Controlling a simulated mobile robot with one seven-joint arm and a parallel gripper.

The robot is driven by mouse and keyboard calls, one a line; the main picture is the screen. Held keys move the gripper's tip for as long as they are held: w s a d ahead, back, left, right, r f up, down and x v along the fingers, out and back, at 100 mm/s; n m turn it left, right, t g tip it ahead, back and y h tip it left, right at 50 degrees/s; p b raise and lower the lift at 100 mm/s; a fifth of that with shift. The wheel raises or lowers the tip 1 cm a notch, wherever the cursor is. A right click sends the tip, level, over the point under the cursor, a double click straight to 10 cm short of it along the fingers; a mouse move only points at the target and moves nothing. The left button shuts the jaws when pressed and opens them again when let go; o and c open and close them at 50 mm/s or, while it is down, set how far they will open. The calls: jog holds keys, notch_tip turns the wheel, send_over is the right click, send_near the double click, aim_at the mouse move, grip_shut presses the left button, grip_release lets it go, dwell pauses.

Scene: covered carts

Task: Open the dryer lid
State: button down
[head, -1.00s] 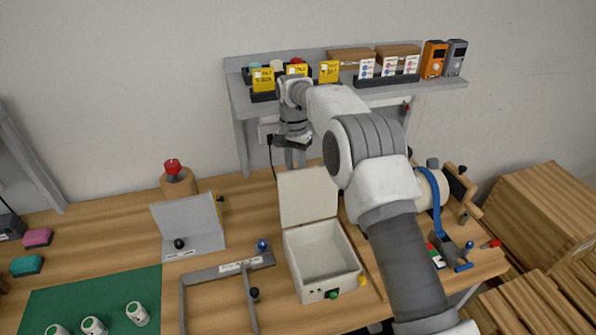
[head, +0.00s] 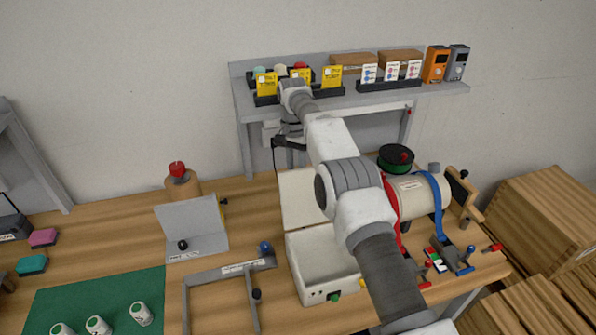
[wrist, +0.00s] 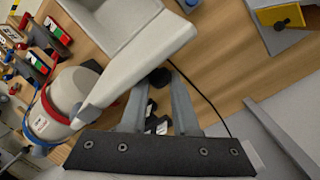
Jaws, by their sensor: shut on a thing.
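The dryer is a white box (head: 312,298) on the wooden table, with a green button on its front. Its white lid (head: 296,200) stands upright at the back, and the inside is exposed. My arm covers the right part of both. My gripper (head: 291,157) is behind the lid's top edge, with its fingertips mostly hidden. In the wrist view the lid (wrist: 140,68) shows nearly edge-on beside the fingers. My gripper (wrist: 159,88) is shut on a dark round knob (wrist: 160,77) between its fingertips, by the lid's edge.
A grey shelf (head: 350,99) with boxes and yellow cards is behind my arm. A grey folded stand (head: 190,225) and a grey frame (head: 222,272) are left of the dryer. A cream drum with a blue strap (head: 438,200) is to the right.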

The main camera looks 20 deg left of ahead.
jog(key=shift+s+a+f, duration=0.1)
jog(key=shift+a+f, duration=0.25)
jog(key=shift+a, duration=0.15)
jog(key=c, duration=1.1)
grip_release()
jog(key=o, duration=0.5)
jog(key=shift+w+a+f, duration=0.2)
jog(key=shift+a, duration=0.05)
jog(key=shift+d+r, duration=0.15)
jog(key=shift+w+d+r, duration=0.1)
